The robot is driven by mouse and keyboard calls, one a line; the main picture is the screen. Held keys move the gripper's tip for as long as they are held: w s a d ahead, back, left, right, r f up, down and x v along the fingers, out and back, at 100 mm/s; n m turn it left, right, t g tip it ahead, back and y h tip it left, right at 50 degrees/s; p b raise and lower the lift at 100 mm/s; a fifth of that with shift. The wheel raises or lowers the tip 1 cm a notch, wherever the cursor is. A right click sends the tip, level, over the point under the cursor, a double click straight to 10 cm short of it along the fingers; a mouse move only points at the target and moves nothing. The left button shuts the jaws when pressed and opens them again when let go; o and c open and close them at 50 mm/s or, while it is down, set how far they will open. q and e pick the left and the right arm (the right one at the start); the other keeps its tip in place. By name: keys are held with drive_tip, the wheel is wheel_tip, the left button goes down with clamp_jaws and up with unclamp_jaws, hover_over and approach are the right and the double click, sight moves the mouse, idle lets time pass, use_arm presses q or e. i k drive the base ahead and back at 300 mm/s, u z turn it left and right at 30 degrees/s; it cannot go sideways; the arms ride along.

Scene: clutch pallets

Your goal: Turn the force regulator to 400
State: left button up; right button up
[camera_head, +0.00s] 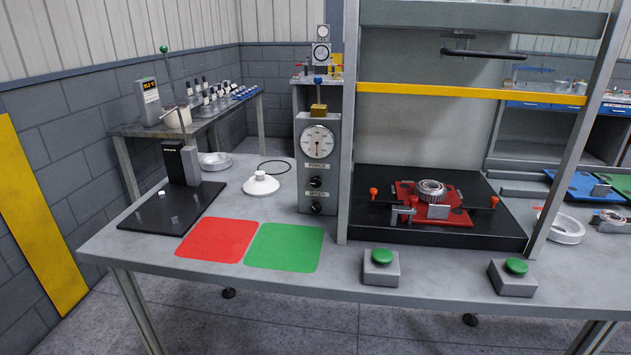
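The force regulator is a black knob (316,182) under the "FORCE" label on a grey control column (331,150) left of the press frame. A round white dial gauge (317,141) sits above it; its scale figures are too small to read. A second black knob (316,207) sits below, under the "SPEED" label. Neither of my grippers shows in the head view.
A red mat (217,240) and green mat (284,247) lie at the front left. Two green-topped button boxes (381,268) (514,278) stand at the front edge. The press frame (348,120) stands right of the column.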

sight(316, 183)
drive_tip(key=u, duration=0.5)
drive_tip(key=k, duration=0.6)
drive_tip(key=u, duration=1)
drive_tip(key=i, duration=0.8)
drive_tip(key=z, duration=0.55)
drive_tip(key=i, duration=1.05)
drive_tip(key=z, duration=0.95)
